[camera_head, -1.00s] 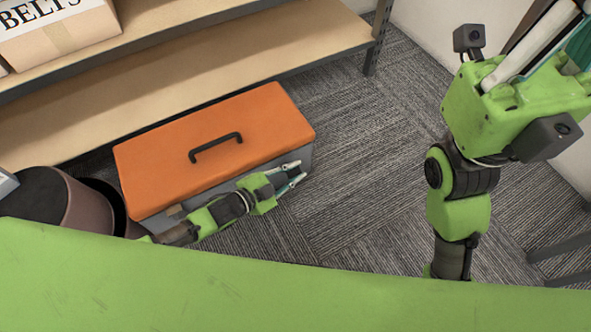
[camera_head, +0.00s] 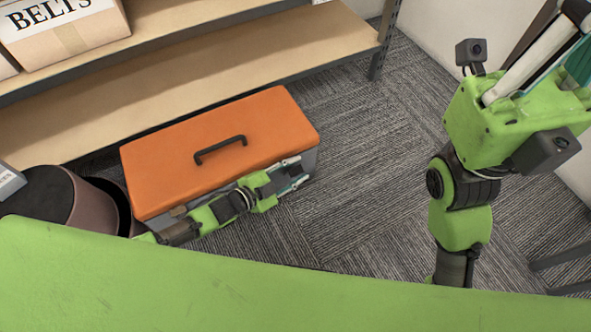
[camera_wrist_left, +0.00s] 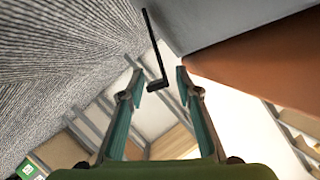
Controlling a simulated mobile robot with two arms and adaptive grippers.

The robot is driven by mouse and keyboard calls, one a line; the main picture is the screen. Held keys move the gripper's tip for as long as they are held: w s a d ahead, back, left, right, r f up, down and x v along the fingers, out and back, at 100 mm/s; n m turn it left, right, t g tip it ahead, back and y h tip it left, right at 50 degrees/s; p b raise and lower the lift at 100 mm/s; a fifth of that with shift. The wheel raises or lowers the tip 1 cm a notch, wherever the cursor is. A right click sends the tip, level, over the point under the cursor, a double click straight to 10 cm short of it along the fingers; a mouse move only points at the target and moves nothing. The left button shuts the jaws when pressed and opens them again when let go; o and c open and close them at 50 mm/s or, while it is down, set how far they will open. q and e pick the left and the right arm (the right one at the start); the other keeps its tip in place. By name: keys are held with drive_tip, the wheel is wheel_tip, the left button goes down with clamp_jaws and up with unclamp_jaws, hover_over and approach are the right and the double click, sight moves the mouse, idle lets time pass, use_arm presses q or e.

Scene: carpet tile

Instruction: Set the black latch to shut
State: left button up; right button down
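A toolbox with an orange lid (camera_head: 215,140) and grey body stands on the carpet, its lid down. My left gripper (camera_head: 300,170) is low along its front side, near the right front corner. In the left wrist view the two fingers (camera_wrist_left: 159,75) are apart with nothing gripped. There the grey front (camera_wrist_left: 210,20) and orange lid (camera_wrist_left: 255,65) are to the right. A thin black bar (camera_wrist_left: 153,45) with a short block at its end shows between the fingertips; I cannot tell whether it is the latch. My right gripper (camera_head: 560,50) is raised at top right, partly cut off.
A wooden shelf (camera_head: 190,85) with a BELTS box (camera_head: 65,40) stands behind the toolbox. Dark round bins (camera_head: 70,200) stand close at its left. Carpet (camera_head: 370,150) to the right is clear. A dark frame (camera_head: 560,265) shows at the right edge.

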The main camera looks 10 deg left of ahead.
use_arm(q)
drive_tip(key=shift+s, duration=0.15)
drive_tip(key=shift+s+a, duration=0.25)
drive_tip(key=v, duration=1.1)
drive_tip(key=shift+r, duration=0.1)
